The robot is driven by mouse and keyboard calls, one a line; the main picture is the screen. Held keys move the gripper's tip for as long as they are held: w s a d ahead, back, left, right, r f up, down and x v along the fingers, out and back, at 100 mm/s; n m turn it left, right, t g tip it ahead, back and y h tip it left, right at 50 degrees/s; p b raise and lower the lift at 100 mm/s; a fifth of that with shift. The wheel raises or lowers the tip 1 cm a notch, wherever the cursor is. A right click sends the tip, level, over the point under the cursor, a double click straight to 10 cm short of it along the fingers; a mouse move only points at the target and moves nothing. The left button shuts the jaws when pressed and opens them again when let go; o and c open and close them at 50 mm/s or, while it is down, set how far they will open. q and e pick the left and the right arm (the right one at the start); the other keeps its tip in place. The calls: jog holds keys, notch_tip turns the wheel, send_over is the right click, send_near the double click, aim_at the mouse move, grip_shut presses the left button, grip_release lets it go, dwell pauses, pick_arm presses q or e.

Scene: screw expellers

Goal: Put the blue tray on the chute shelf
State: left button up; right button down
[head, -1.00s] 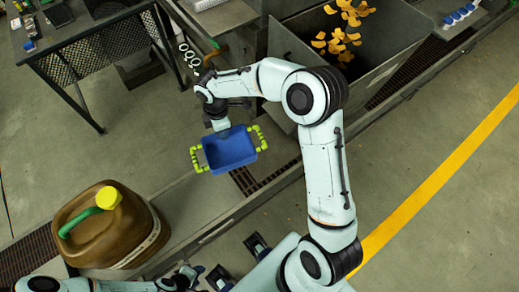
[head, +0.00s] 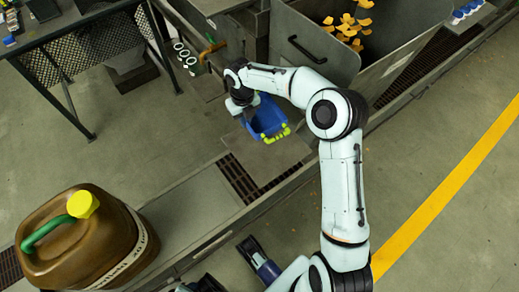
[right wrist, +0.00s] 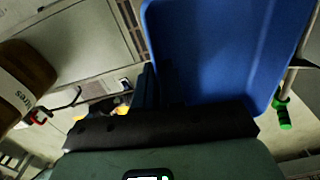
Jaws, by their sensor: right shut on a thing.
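The blue tray (head: 268,116) hangs in my right gripper (head: 243,106), just in front of the grey metal bin's side. One yellow-green handle (head: 275,134) shows; the handle on the gripper side is hidden behind my wrist. The tray is over or just beyond a flat grey plate (head: 285,155), probably the chute shelf; whether it touches is not clear.
A grey bin (head: 312,45) with orange pieces (head: 350,28) stands behind the tray. A brown oil can (head: 85,240) with a yellow cap stands lower left. A mesh-sided table (head: 60,40) is at upper left. Floor on the right is clear.

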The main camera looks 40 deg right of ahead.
jog(key=shift+w+d+f+n, duration=0.1)
jog(key=shift+d+f+n, duration=0.25)
jog(key=shift+f+n, duration=0.15)
pick_arm(q)
jog(key=w+a+f+t+b, duration=0.2)
jog(key=w+a+f+b, duration=0.1)
jog(key=w+f+b, duration=0.15)
pick_arm(e)
send_over(249, 154)
notch_tip(249, 154, down, 13)
jog(key=shift+f, duration=0.8)
pick_arm(q)
jog(key=shift+n+g+y, duration=0.3)
jog(key=shift+g+y, duration=0.1)
jog(key=shift+g, duration=0.4)
jog(key=s+f, duration=0.1)
jog(key=s+f+b, duration=0.1)
jog(key=s+f, duration=0.1)
jog(key=f, duration=0.1)
jog(key=shift+a, duration=0.25)
pick_arm(e)
notch_tip(249, 154, down, 5)
jog(key=shift+f, duration=0.1)
jog(key=c, duration=1.2)
grip_release()
jog(key=shift+c, duration=0.2)
